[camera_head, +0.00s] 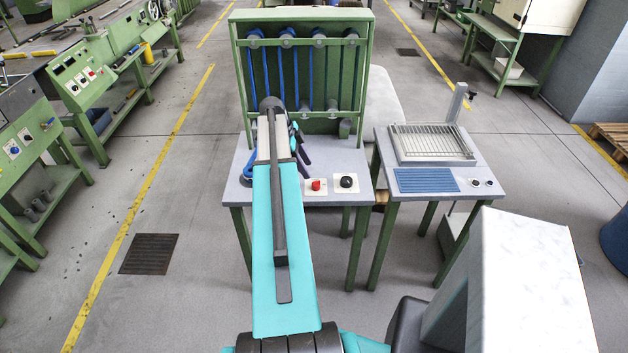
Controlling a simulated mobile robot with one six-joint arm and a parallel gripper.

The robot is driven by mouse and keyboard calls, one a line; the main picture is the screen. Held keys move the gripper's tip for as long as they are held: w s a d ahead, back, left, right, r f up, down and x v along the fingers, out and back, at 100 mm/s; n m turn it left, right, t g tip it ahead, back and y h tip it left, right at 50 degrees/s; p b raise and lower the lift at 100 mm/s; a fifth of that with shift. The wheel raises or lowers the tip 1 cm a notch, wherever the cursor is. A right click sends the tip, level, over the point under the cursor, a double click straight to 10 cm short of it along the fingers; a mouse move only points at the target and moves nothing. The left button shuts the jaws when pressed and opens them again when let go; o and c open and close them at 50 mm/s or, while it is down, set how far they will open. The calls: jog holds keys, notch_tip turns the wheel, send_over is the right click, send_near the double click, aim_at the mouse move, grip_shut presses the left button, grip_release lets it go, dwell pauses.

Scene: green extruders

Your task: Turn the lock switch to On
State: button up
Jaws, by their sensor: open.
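A black round knob (347,181) on a pale square plate stands at the front right of the grey table (240,188); it looks like the lock switch, but its marking is too small to read. A red button (316,185) on a similar plate is just left of it. My teal arm reaches forward over the table. My gripper (301,150) shows as dark fingers at the arm's far end, partly hidden by the arm. It is open, above the table, left of and beyond the knob, and apart from it.
A green frame (305,16) with blue hoses (250,75) rises at the table's back. A second table (447,182) with a wire-grid tray (431,141) stands to the right. Green control consoles (83,77) line the left. A white block (520,290) fills the lower right.

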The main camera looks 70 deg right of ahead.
aim_at(316, 185)
jog(key=shift+p+x, duration=1.35)
jog(key=shift+x, duration=3)
jog(key=c, duration=1.1)
